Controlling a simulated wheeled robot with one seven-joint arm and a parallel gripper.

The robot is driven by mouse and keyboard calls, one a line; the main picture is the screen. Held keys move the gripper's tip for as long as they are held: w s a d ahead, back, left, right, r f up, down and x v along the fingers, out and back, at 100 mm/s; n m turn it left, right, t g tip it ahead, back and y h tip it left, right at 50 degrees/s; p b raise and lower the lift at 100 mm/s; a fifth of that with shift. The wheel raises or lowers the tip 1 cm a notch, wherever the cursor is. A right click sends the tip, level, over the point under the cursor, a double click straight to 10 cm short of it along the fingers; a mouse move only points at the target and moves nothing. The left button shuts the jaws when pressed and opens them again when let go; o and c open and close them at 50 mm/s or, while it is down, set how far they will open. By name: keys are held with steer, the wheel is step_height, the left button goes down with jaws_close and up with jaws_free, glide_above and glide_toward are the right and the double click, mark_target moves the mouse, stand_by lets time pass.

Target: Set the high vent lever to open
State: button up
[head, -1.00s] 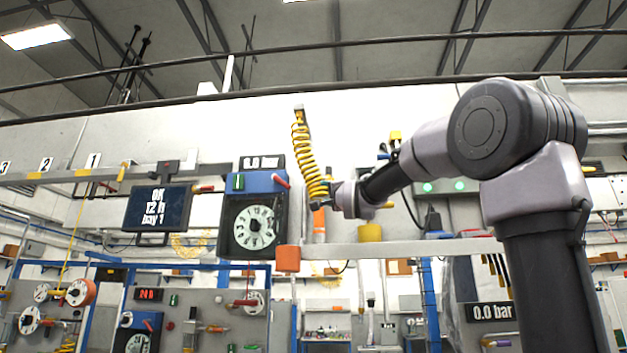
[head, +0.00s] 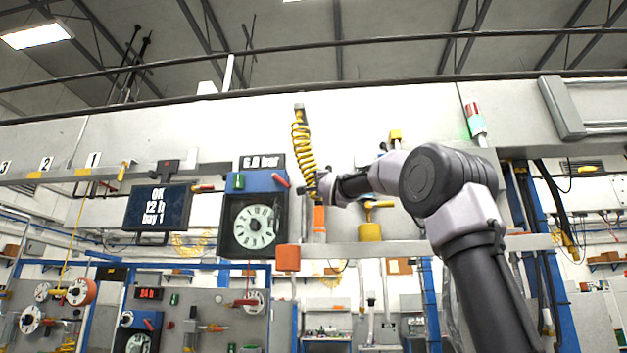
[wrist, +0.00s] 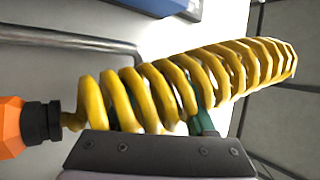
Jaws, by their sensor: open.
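A yellow lever (head: 378,204) sits on a yellow cylinder (head: 369,231) on the grey rail, just right of my gripper. I cannot tell from any label whether this is the high vent lever, nor read its setting. My gripper (head: 322,186) is open beside a yellow coiled hose (head: 302,147) that hangs in front of the white wall. In the wrist view the coil (wrist: 175,88) crosses close in front of the gripper body, and teal parts show between its turns. The fingertips are mostly hidden, and I cannot tell whether they touch the coil.
A smaller yellow fitting (head: 395,137) is above right.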

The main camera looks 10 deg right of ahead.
jaws_close()
steer(key=shift+w, duration=0.1)
stand_by(1.4)
